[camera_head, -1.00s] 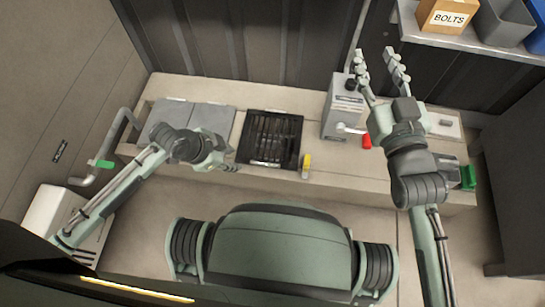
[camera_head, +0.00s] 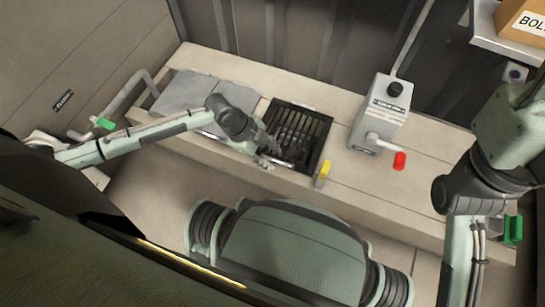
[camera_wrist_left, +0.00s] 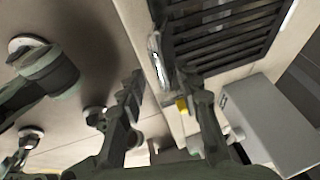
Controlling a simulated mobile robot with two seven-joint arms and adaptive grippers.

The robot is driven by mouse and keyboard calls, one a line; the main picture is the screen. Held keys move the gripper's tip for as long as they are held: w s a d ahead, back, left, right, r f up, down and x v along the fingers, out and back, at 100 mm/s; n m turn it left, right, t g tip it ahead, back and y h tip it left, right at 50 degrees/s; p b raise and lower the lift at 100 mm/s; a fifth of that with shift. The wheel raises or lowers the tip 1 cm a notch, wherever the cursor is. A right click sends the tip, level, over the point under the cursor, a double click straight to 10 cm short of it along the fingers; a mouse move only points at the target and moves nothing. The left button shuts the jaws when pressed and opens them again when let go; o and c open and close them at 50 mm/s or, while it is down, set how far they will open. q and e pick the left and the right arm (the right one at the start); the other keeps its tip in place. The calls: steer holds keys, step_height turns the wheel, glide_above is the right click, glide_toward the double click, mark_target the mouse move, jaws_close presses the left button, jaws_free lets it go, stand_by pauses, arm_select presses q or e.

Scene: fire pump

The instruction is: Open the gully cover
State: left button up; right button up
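The gully cover (camera_head: 298,133) is a black slatted grate in a dark frame, lying flat in the beige bench top. It also shows at the top of the left wrist view (camera_wrist_left: 220,30). My left gripper (camera_head: 268,152) is at the near left edge of the grate. In the left wrist view, its two fingers (camera_wrist_left: 160,85) stand apart with a gap between them, beside the grate's edge. I cannot tell whether they touch it. My right arm is at the right of the head view; its fingers are out of the picture.
Grey plates (camera_head: 197,92) lie left of the grate. A yellow handle (camera_head: 323,171) stands at its near right corner. A grey box (camera_head: 381,112) with a red-tipped lever (camera_head: 399,160) stands to the right. A green-handled pipe (camera_head: 102,123) is at the left.

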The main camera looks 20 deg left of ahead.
arm_select(q)
steer(key=shift+w+d+f, duration=0.1)
steer(key=shift+d+f, duration=0.1)
steer(key=shift+f, duration=0.3)
steer(key=shift+c, duration=0.2)
jaws_close()
